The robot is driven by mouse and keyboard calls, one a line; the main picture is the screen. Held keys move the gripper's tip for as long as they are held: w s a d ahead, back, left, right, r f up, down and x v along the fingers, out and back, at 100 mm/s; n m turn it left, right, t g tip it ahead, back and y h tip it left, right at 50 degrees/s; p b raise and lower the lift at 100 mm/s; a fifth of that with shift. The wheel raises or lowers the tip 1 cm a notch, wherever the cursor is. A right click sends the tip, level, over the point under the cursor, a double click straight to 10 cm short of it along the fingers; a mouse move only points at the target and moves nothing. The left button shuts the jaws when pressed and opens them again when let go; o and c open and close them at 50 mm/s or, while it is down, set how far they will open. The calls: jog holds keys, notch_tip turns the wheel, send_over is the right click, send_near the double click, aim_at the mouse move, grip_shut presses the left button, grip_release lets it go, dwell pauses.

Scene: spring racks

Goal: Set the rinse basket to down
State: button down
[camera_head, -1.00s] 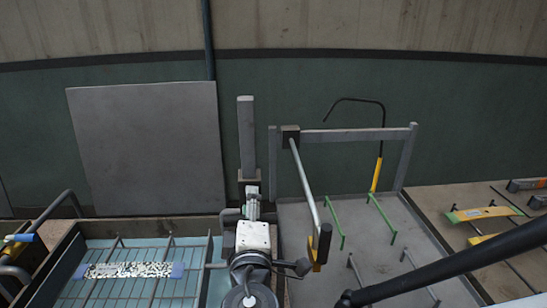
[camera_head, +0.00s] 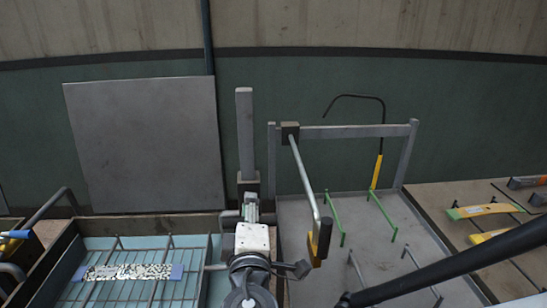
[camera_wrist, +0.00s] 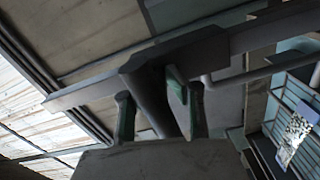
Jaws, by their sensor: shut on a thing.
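The rinse basket (camera_head: 115,292) is a dark wire rack in the light blue tank at the lower left of the head view. It also shows at the right edge of the wrist view (camera_wrist: 288,95). My gripper (camera_head: 250,212) is beside the basket's right side, in front of a grey upright post (camera_head: 246,130). In the wrist view, my gripper's (camera_wrist: 158,108) green-padded fingers are either side of a dark grey handle (camera_wrist: 148,85), shut on it. The handle joins a crossbar. The grip is mostly hidden by my wrist in the head view.
A patterned strip with blue ends (camera_head: 128,272) lies on the basket. A grey panel (camera_head: 145,140) stands behind the tank. Right of my gripper are a swing arm with a yellow and black end (camera_head: 318,240) and a grey tray with green rods (camera_head: 380,212).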

notch_tip(320, 180, down, 14)
jog(key=b, duration=1.2)
jog(key=shift+f+b, duration=0.25)
jog(key=shift+b, duration=0.1)
jog(key=shift+s+d, duration=0.1)
jog(key=shift+s, duration=0.05)
jog(key=c, duration=1.7)
grip_release()
jog(key=s, duration=0.4)
jog(key=s+d, duration=0.1)
jog(key=s, duration=0.6)
jog(key=shift+s+d, duration=0.2)
jog(key=shift+s, duration=0.15)
